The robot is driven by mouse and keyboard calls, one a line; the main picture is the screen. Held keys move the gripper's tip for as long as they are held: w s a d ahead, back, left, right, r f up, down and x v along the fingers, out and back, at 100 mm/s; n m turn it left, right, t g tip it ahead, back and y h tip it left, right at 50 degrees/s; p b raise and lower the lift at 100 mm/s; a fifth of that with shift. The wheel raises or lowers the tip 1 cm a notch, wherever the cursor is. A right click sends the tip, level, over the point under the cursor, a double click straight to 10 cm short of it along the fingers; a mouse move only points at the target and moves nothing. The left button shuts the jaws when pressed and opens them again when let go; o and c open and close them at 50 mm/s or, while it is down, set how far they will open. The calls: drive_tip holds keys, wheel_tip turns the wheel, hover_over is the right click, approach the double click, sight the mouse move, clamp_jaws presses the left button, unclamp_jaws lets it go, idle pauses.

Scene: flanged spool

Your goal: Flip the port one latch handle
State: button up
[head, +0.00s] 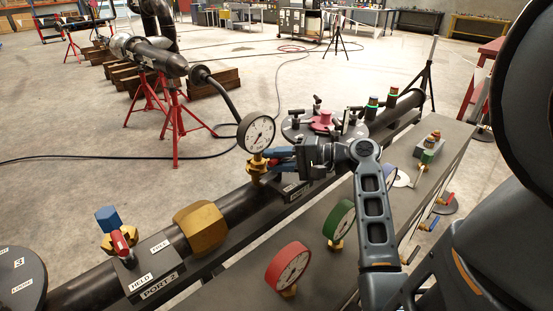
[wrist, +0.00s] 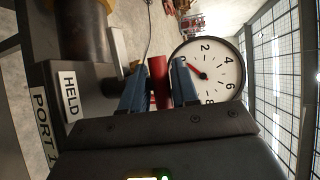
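The port one latch handle is a red lever (wrist: 158,82), seen in the wrist view between the two blue fingers of my gripper (wrist: 160,84). The fingers lie close on either side of it. I cannot tell whether both touch it. In the wrist view the port 1 block beside it carries a white HELD label (wrist: 70,92) and a PORT 1 label (wrist: 44,125). In the head view my gripper (head: 273,160) is at the fitting on the dark pipe, beside a white dial gauge (head: 259,132), and mostly hides the handle.
The port 2 block (head: 150,268), with its own red handle (head: 121,245) and a HELD label, stands nearer on the pipe. A brass hex collar (head: 201,227) lies between. Red (head: 288,267) and green (head: 340,220) gauges stand on the bench near my arm.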

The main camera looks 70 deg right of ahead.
drive_tip(key=shift+s, duration=0.15)
drive_tip(key=s+r, duration=0.1)
drive_tip(key=s, duration=0.6)
drive_tip(key=shift+s+r, duration=0.2)
